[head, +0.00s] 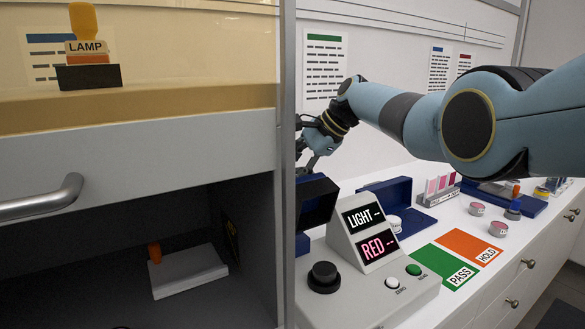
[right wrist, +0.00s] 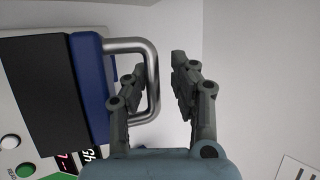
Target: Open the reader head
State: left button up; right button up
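The colour reader (head: 380,270) is a grey console on the white counter with LIGHT and RED displays. Its dark, blue-edged head (head: 316,203) is at the console's back left, partly hidden by the cabinet frame. In the right wrist view the head (right wrist: 90,85) carries a metal loop handle (right wrist: 153,75). My right gripper (right wrist: 158,82) is open. One finger is inside the loop and the other outside, with the bar between them and a gap at the outer finger. In the head view the right gripper (head: 315,140) is above the head. My left gripper is not in view.
A grey cabinet (head: 140,180) with a glass front and a LAMP bottle (head: 88,50) fills the left. Right of the reader are a blue tray (head: 400,225), a green PASS pad (head: 440,265), an orange HOLD pad (head: 470,245) and small jars (head: 497,229).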

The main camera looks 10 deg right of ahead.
jog(key=shift+s+f, duration=0.1)
jog(key=shift+f, duration=0.15)
jog(key=shift+s+d+r, duration=0.1)
jog(key=shift+d+r, duration=0.25)
jog(key=shift+r, duration=0.1)
jog(key=v, duration=1.1)
jog(key=shift+a+r, duration=0.1)
jog(key=shift+r, duration=0.1)
